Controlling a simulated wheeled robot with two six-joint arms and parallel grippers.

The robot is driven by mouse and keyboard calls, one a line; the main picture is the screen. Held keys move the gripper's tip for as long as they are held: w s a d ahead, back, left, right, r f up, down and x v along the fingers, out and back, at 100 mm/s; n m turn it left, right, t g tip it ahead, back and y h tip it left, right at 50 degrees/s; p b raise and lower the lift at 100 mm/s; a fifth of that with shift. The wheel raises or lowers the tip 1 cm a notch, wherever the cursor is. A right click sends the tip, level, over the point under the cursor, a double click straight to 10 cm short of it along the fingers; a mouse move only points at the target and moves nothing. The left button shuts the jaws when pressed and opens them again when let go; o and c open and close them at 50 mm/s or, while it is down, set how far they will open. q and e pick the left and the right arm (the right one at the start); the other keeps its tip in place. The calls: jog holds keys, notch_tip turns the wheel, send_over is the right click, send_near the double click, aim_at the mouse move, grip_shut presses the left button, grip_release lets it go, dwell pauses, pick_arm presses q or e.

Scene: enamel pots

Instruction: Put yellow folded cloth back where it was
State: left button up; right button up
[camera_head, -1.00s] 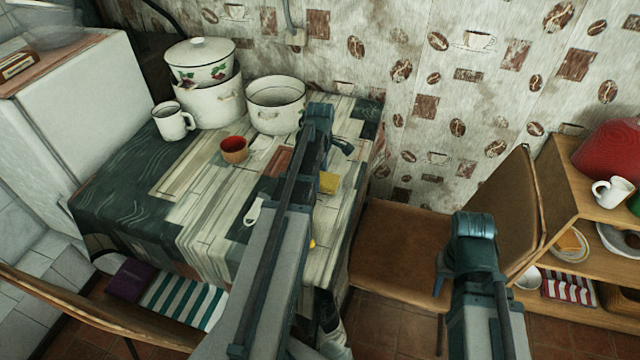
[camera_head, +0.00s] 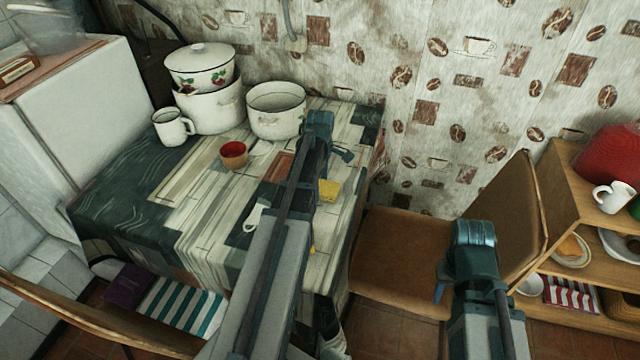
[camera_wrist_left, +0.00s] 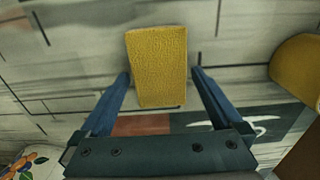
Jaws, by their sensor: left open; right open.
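The yellow folded cloth (camera_head: 328,190), a small textured rectangular block, is on the table beside my left forearm. It also shows in the left wrist view (camera_wrist_left: 157,65), centred between the fingers. My left gripper (camera_head: 342,154) is open and empty near the right side of the table. In the left wrist view its two fingers (camera_wrist_left: 160,76) lie either side of the cloth's image; contact is not visible. My right gripper (camera_head: 441,284) is by the brown chair, mostly hidden behind its own arm.
White enamel pots (camera_head: 276,110), a white mug (camera_head: 173,127) and a red-brown cup (camera_head: 234,155) stand on the table (camera_head: 150,205). A second yellow object (camera_wrist_left: 298,66) is at the wrist view's right. A brown chair (camera_head: 395,255) and shelf (camera_head: 590,300) stand to the right.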

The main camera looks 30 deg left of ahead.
aim_at(320, 186)
pick_arm(q)
notch_tip(320, 186, up, 12)
jog(key=p, duration=1.1)
jog(key=shift+p, duration=0.35)
pick_arm(e)
notch_tip(320, 186, up, 12)
pick_arm(q)
jog(key=s+d+m, duration=0.5)
jog(key=d+m, duration=0.3)
jog(key=d, duration=0.2)
jog(key=s+d+m, duration=0.6)
jog(key=d+m, duration=0.2)
jog(key=d, duration=0.3)
jog(key=s+d+m+y, duration=0.1)
jog(key=s+d+m, duration=0.4)
jog(key=d+m, duration=0.3)
jog(key=shift+s+d+m, duration=0.15)
jog(key=shift+d+m, duration=0.15)
jog(key=shift+d, duration=0.85)
jog(key=shift+c, duration=0.3)
pick_arm(e)
jog(key=shift+c, duration=0.4)
